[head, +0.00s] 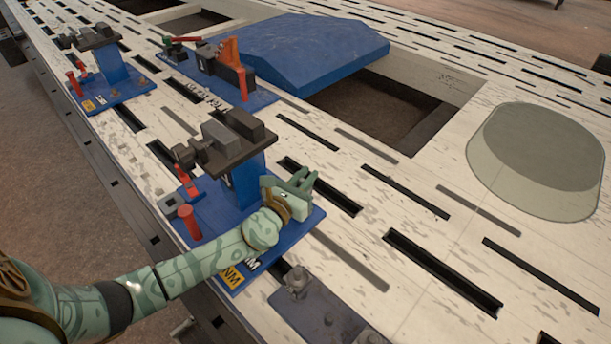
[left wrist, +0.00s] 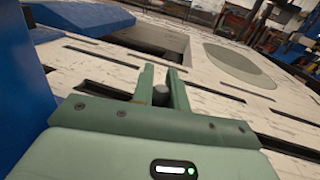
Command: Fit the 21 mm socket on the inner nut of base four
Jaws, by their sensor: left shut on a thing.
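My left gripper (head: 303,183) is at the right side of the nearer blue clamp base (head: 213,212), beside its upright blue post. In the left wrist view its two green fingers (left wrist: 162,88) are shut on a small dark round piece (left wrist: 160,96), which looks like a socket; its size cannot be read. In the head view the fingers hide this piece. A dark blue plate (head: 325,318) lies at the bottom, with a grey nut-like fitting (head: 297,281) and another (head: 370,337) at the picture's edge. Which base is number four cannot be told. My right gripper is not in view.
Two more clamp bases stand farther back, one at left (head: 125,88) and one at centre (head: 262,98). A large blue block (head: 315,48) lies behind them. A translucent greenish shape (head: 545,155) is at right. The slotted white bench top (head: 420,215) is clear between.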

